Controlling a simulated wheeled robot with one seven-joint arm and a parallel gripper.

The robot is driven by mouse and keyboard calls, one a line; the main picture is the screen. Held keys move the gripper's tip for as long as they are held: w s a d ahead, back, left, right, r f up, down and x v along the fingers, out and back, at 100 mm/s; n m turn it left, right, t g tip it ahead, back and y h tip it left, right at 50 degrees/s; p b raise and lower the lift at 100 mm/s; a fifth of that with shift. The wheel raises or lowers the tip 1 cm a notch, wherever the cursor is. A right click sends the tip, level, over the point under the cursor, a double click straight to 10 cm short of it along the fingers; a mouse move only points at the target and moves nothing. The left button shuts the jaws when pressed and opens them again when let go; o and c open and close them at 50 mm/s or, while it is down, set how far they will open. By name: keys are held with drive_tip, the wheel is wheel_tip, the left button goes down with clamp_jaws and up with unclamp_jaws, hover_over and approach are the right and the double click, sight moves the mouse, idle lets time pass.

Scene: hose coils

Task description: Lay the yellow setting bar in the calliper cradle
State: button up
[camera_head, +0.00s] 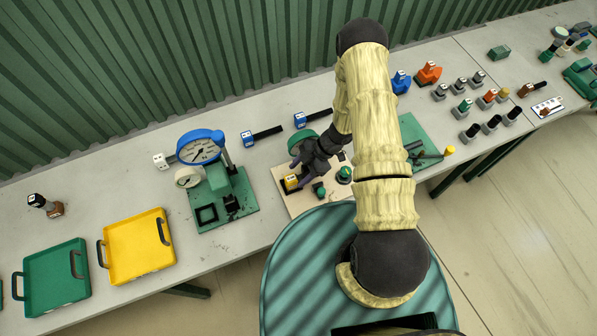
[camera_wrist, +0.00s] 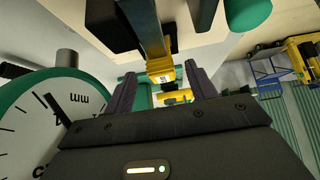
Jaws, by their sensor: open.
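The yellow setting bar appears in the head view as a yellow block with a white label (camera_head: 291,182) at the left of a beige board (camera_head: 300,204). In the wrist view a yellow labelled piece (camera_wrist: 161,70) lies ahead, between the lines of my two fingers. My gripper (camera_head: 302,168) is above the board, close to the yellow block, with fingers apart; it also shows in the wrist view (camera_wrist: 160,82). A green-rimmed dial (camera_wrist: 35,125) fills the left of the wrist view; its green shape (camera_head: 301,142) is behind my gripper. I cannot clearly make out the cradle or its contact with the bar.
A green-based stand with a blue dial gauge (camera_head: 200,147) is left of the board. Yellow (camera_head: 138,246) and green (camera_head: 57,276) trays lie further left. Two dark bars with blue ends (camera_head: 262,134) lie behind. Small green parts (camera_head: 319,190) stand on the board.

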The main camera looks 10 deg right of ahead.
drive_tip(key=shift+p+v, duration=0.9)
drive_tip(key=shift+v, duration=0.85)
drive_tip(key=b+v, duration=0.6)
drive_tip(key=v, duration=1.1)
drive_tip(key=shift+d, duration=0.15)
drive_tip(key=shift+r, duration=0.1)
